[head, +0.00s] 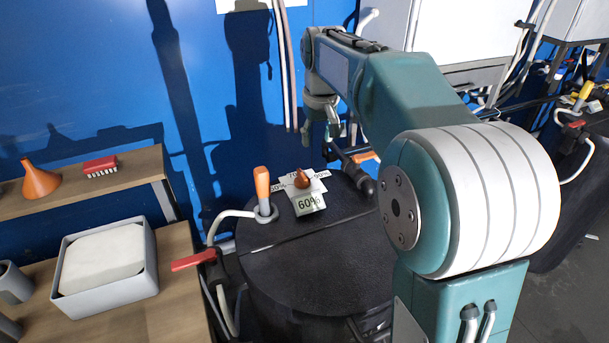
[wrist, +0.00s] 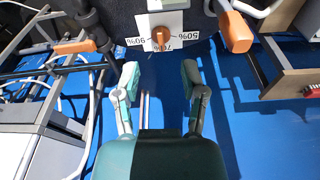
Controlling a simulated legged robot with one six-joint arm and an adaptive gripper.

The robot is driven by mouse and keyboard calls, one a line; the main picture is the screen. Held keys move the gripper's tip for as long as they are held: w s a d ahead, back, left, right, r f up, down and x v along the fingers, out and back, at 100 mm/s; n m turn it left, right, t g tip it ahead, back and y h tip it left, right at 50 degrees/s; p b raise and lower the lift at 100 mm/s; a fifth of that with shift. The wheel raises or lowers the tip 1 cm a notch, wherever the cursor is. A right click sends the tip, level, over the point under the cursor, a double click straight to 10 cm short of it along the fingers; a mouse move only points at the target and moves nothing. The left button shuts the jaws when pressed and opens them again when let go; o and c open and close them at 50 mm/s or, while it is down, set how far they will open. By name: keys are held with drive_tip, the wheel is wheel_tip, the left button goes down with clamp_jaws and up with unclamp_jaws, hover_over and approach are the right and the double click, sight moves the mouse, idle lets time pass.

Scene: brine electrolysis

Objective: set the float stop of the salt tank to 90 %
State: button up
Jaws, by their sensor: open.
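The salt tank's round black lid (head: 315,265) is at the lower middle of the head view. On it stands the float stop, an orange-brown knob (head: 301,179) over a white scale plate with 50, 70 and 90 % marks. Its sign (head: 310,204) reads 60%. In the wrist view the knob (wrist: 162,38) is at the top middle, its narrow end toward the 70% mark and partly covering it. My gripper (wrist: 161,75) is open and empty, fingers spread, apart from the knob. In the head view my gripper (head: 322,118) hangs above and behind the plate.
An upright orange handle (head: 262,190) stands just left of the plate; another orange handle (wrist: 75,46) is on its other side. A red lever (head: 194,260) sits left of the tank. A shelf with a grey bin (head: 110,292) is at left. The blue wall is behind.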

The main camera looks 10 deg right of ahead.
drive_tip(key=w+a+f+g, duration=0.1)
drive_tip(key=w+a+f, duration=0.1)
drive_tip(key=w+f, duration=0.35)
drive_tip(key=g, duration=0.1)
hover_over(302, 173)
drive_tip(key=shift+n, duration=0.4)
wheel_tip(302, 173, down, 5)
drive_tip(key=shift+d+r, duration=0.1)
drive_tip(key=shift+r, duration=0.1)
drive_tip(key=shift+f, duration=0.2)
wheel_tip(302, 173, down, 9)
drive_tip(key=shift+f, duration=0.7)
clamp_jaws()
